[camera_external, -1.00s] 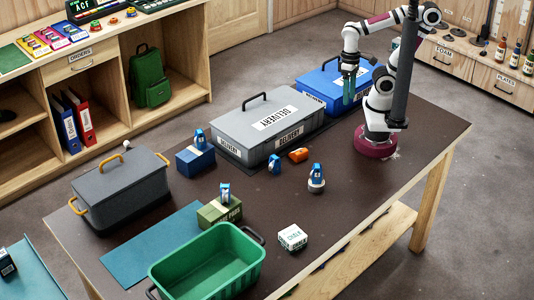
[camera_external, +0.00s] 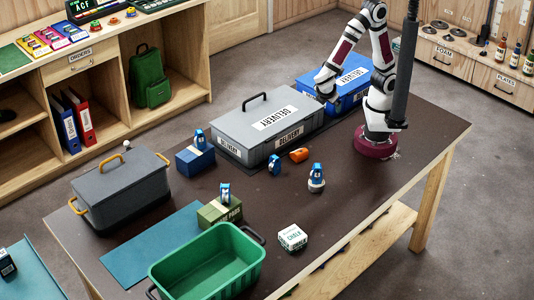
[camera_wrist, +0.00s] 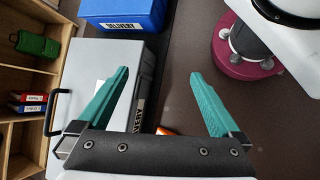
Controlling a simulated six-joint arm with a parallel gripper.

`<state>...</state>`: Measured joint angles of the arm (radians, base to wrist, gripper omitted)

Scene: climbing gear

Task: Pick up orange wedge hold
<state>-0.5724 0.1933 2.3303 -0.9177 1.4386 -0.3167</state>
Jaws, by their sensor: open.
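The orange wedge hold (camera_external: 299,155) lies on the dark tabletop, just right of the grey delivery box's front corner. In the wrist view only a small part of the orange wedge hold (camera_wrist: 165,131) shows, between my fingers near the palm bar, which hides the rest. My gripper (camera_wrist: 158,74) has teal fingers spread wide, with nothing between them. In the external view the wrist end is above the right end of the grey box, up and right of the orange hold; the fingers are not clear there.
The grey delivery box (camera_external: 258,137) and blue box (camera_external: 352,93) stand behind the hold. Small blue-topped items flank it: one left (camera_external: 274,165), one in front (camera_external: 316,180). A chalk box (camera_external: 292,238) and green crate (camera_external: 238,281) are nearer. The right tabletop is clear.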

